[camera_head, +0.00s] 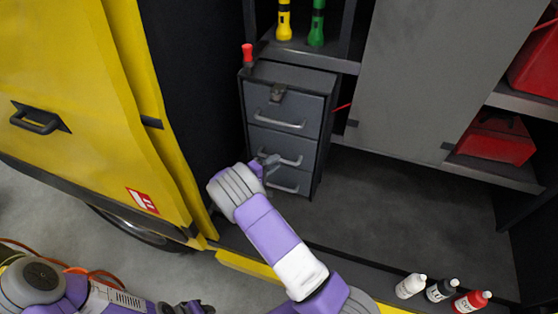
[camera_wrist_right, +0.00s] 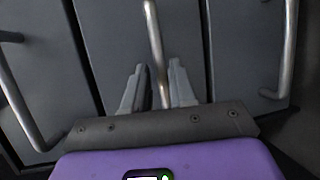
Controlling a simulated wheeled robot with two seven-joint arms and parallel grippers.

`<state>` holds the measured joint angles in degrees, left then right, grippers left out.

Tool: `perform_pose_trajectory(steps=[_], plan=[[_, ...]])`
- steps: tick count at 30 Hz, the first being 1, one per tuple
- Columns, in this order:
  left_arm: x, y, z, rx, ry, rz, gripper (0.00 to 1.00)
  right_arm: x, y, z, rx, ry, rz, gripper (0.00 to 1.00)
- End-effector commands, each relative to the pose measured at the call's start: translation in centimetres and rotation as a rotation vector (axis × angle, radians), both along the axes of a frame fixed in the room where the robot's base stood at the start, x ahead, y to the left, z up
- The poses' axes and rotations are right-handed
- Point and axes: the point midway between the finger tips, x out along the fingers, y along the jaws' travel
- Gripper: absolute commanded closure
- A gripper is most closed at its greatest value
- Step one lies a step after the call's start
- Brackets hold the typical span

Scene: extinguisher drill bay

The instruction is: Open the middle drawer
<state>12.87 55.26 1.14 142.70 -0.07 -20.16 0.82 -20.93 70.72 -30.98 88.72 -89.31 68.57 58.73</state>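The grey drawer unit (camera_head: 262,75) stands in the vehicle bay, with three stacked drawers. The middle drawer (camera_head: 262,141) looks flush with the others. Its bar handle (camera_head: 291,161) is partly hidden by my right gripper (camera_head: 269,163). In the right wrist view the middle drawer (camera_wrist_right: 108,40) fills the centre, and its handle (camera_wrist_right: 154,35) runs between the two fingers of my right gripper (camera_wrist_right: 157,88). The fingers stand apart on either side of the bar, not visibly clamped. A dark part at the lower left edge appears to be my left gripper (camera_head: 190,308); its fingers are unclear.
A red-topped item (camera_head: 247,56) and a dark latch-like piece (camera_head: 278,92) are on the unit. Yellow (camera_head: 284,20) and green (camera_head: 317,22) flashlights stand above. Several bottles (camera_head: 440,290) stand at lower right. A yellow door (camera_head: 80,80) is left; the bay floor right of the drawers is clear.

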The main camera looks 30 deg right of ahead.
Motion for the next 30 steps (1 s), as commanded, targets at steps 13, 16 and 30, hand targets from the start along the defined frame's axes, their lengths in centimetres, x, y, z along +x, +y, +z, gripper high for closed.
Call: perform_pose_trajectory(steps=[13, 16, 30], plan=[[0.0, 0.0, -0.4, 0.000, 0.000, 0.000, 0.57, 1.0, -3.1, -0.6, 0.002, 0.001, 0.001, 0.75], [0.0, 0.0, -0.4, 0.000, 0.000, 0.000, 0.57, 1.0, -3.1, -0.6, 0.002, 0.002, 0.000, 0.75], [0.0, 0.0, -0.4, 0.000, 0.000, 0.000, 0.57, 0.9, -3.1, -0.6, 0.002, 0.002, 0.000, 1.00]])
